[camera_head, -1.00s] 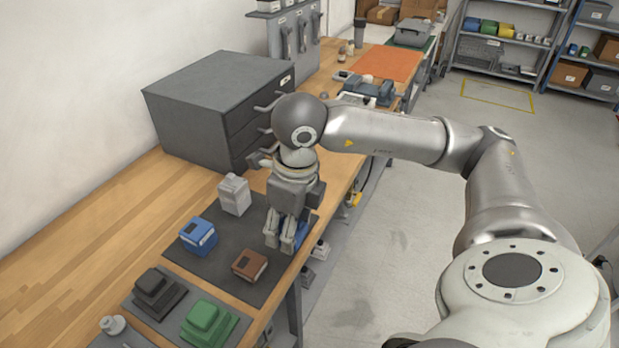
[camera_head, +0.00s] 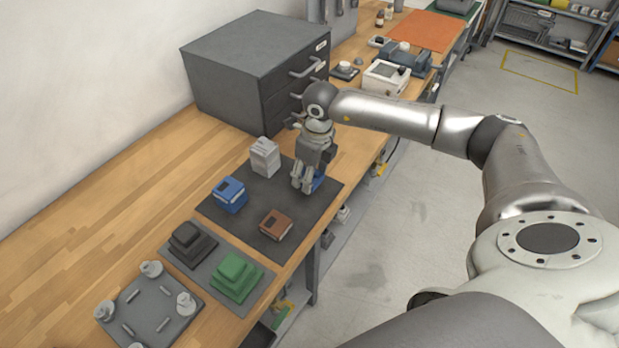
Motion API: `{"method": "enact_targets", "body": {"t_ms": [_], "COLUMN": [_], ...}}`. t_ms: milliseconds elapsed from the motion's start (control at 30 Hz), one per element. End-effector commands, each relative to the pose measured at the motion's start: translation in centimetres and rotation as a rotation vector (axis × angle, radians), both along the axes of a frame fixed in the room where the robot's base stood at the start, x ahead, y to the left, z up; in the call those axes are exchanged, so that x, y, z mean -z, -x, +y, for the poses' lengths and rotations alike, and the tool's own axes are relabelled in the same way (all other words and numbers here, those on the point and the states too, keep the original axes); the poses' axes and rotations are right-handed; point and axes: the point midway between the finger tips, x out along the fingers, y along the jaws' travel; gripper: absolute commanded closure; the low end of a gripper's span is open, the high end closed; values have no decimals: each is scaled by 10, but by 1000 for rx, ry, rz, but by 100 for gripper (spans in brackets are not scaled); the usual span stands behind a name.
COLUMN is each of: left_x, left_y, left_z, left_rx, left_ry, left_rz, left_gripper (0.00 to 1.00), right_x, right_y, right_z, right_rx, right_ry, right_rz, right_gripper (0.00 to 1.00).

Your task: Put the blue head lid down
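My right gripper (camera_head: 303,184) points down over the far right part of a dark mat (camera_head: 244,222) on the wooden bench. A blue piece (camera_head: 319,181), which may be the blue head lid, shows low beside and behind its fingers. The fingers hide most of it, so I cannot tell whether they grip it or whether it rests on the mat. A blue block with a dark square (camera_head: 230,194) stands on the mat to the left. A brown block (camera_head: 275,224) is at the mat's front, and a light grey block (camera_head: 264,157) at its back. My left gripper is out of view.
A grey drawer cabinet (camera_head: 245,65) with protruding handles stands close behind the gripper. Nearer are a grey mat with black (camera_head: 189,242) and green (camera_head: 236,275) stepped blocks, and a plate with knobs (camera_head: 150,310). The bench at left is clear.

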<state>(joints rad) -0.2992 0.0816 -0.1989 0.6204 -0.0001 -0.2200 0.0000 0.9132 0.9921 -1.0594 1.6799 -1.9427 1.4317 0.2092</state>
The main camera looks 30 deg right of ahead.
Motion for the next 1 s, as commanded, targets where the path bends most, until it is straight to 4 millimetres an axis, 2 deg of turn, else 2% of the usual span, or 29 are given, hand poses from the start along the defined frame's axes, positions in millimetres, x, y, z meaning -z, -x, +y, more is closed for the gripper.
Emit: {"method": "enact_targets", "body": {"t_ms": [133, 200, 333, 733, 767, 900, 1000], "left_x": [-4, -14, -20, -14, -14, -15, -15], "left_y": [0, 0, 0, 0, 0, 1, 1], "left_z": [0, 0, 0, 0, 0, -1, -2], "left_rx": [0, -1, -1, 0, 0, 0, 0], "left_ry": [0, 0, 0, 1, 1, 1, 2], "left_rz": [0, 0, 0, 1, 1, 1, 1], "left_gripper": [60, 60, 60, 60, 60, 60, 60], "right_x": [9, 18, 34, 42, 42, 41, 41], "right_y": [-7, -5, -5, -6, -6, -5, -5], "right_z": [-3, -2, -3, -3, -3, -3, -3], "right_rx": [2, 1, 1, 1, 1, 1, 1], "right_ry": [0, 0, 0, 0, 0, 0, 0], "right_rz": [1, 5, 2, -1, 0, 0, 0], "right_gripper": [76, 76, 76, 76, 47, 29, 27]}}
